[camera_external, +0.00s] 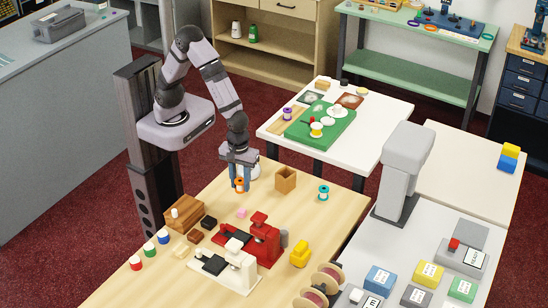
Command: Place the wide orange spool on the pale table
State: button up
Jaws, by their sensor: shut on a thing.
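The wide orange spool (239,187) is between the fingers of my gripper (240,182), at the far left part of the light wood table. My gripper points down and is shut on the spool. I cannot tell whether the spool touches the wood or hangs just above it. A pale, near-white table (383,114) stands behind and to the right, apart from the wood table. It bears a green tray with dishes, a purple spool (288,114) on a wooden board, and small cards. Its front right part is bare.
On the wood table (330,222) are an open wooden box (286,180), a teal spool (323,193), red and white machines, and several small spools at the left. A grey machine (405,170) stands on the right-hand counter. Another light table (455,167) holds yellow and blue blocks.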

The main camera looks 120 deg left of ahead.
aim_at(242, 201)
jog(key=shift+f+p, duration=0.3)
jog(key=shift+f, duration=2.2)
jog(key=shift+f, duration=0.15)
jog(key=o, duration=1)
notch_tip(242, 201, up, 12)
jog(key=shift+r+b, duration=0.2)
jog(key=shift+b, duration=0.65)
jog(key=shift+s+a+m, duration=0.2)
jog(key=shift+s+m, duration=0.1)
jog(key=shift+m, duration=0.2)
jog(key=shift+s+a+f+m, duration=0.3)
jog(key=shift+s+a+m, duration=0.6)
jog(key=shift+s+m, duration=1.7)
jog(key=shift+s+a+f+m, duration=0.3)
jog(key=shift+s+a+m, duration=0.85)
jog(key=shift+m, duration=2.5)
jog(key=shift+s+a+f+m, duration=0.3)
jog(key=shift+s+a+m, duration=0.35)
jog(key=shift+s+m, duration=2.05)
